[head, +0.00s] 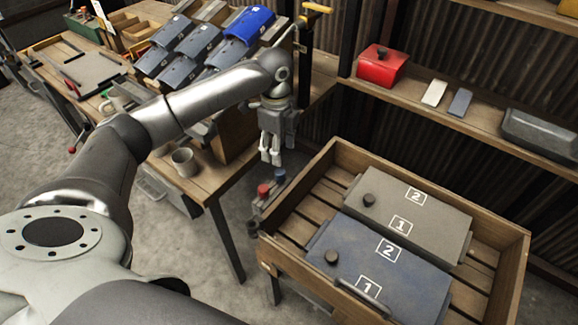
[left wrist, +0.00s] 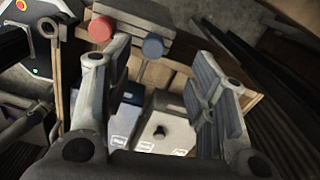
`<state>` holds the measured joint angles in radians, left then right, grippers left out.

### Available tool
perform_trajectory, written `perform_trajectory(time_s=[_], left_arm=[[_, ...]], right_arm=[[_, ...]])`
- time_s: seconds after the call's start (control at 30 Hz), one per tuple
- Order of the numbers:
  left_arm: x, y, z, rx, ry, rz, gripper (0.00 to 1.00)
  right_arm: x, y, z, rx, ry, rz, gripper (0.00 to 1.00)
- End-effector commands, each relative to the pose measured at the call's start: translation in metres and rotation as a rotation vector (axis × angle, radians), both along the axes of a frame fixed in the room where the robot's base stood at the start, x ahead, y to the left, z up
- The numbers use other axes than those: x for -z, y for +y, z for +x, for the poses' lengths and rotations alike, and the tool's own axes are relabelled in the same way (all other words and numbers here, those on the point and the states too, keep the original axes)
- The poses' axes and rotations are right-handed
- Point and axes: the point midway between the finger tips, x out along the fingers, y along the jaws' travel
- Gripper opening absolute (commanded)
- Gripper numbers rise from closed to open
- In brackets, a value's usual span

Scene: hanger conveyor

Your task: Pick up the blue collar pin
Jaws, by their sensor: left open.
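The blue collar pin (head: 281,176) stands beside a red pin (head: 263,190) on a small grey holder by the left corner of the wooden crate. In the left wrist view the blue pin's round head (left wrist: 153,46) shows between my finger directions, with the red pin (left wrist: 100,27) to its left. My left gripper (head: 270,158) points down just above and slightly left of the blue pin, apart from it. Its fingers also show in the left wrist view (left wrist: 163,72), spread with nothing held. The blue pin's lower part is hidden. My right gripper is not in view.
The crate (head: 515,262) holds a grey panel (head: 430,205) and a blue panel (head: 365,262), each with a dark knob. A workbench with bins (head: 195,45) and a metal mug (head: 182,160) stands left. A shelf with a red box (head: 382,66) runs behind.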

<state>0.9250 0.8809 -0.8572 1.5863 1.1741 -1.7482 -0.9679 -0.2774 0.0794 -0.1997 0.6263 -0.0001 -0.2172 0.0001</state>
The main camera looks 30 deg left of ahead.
Motion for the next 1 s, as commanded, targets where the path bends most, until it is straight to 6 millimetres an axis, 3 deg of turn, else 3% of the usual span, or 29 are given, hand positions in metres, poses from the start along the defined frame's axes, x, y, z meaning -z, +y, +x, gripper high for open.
perform_trajectory(time_s=[0.2,0.4,0.8,1.0], left_arm=[[0.035,-0.001,-0.001,0.001,0.004,0.0,0.51],[0.053,-0.001,-0.001,0.001,0.002,0.001,0.51],[0.102,-0.008,-0.002,0.0,0.002,0.001,0.51],[0.105,-0.008,-0.002,0.001,0.001,0.001,0.51]], right_arm=[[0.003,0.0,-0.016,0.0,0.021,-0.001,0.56],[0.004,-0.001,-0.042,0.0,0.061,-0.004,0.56],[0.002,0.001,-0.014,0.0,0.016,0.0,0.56],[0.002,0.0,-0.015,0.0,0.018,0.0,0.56]])
